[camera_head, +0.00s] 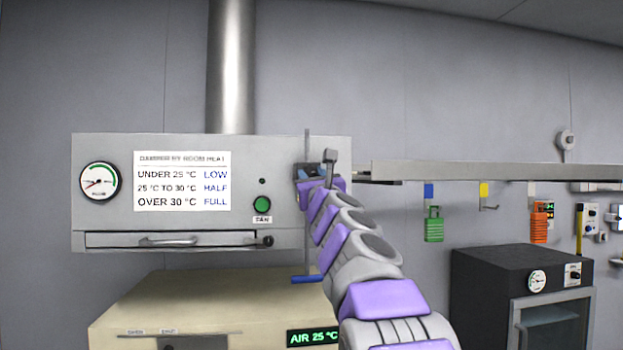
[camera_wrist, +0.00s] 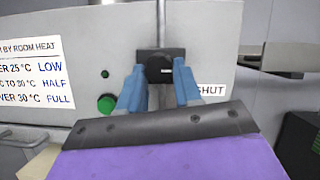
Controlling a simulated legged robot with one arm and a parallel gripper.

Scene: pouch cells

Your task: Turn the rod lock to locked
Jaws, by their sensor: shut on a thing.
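The rod lock (camera_wrist: 158,67) is a black knob on the grey hood panel, in the upper middle of the wrist view. It sits at the vertical damper rod (camera_head: 307,228), which has a blue handle (camera_head: 308,280) at its lower end. My gripper (camera_wrist: 159,82) has its two blue fingers shut on the knob, one on each side. In the head view my gripper (camera_head: 312,172) is at the panel's right part and mostly hides the lock. Which way the lock is turned cannot be told.
A "SHUT" label (camera_wrist: 210,90) is right of the fingers. A display (camera_head: 313,337) reads AIR 25 °C.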

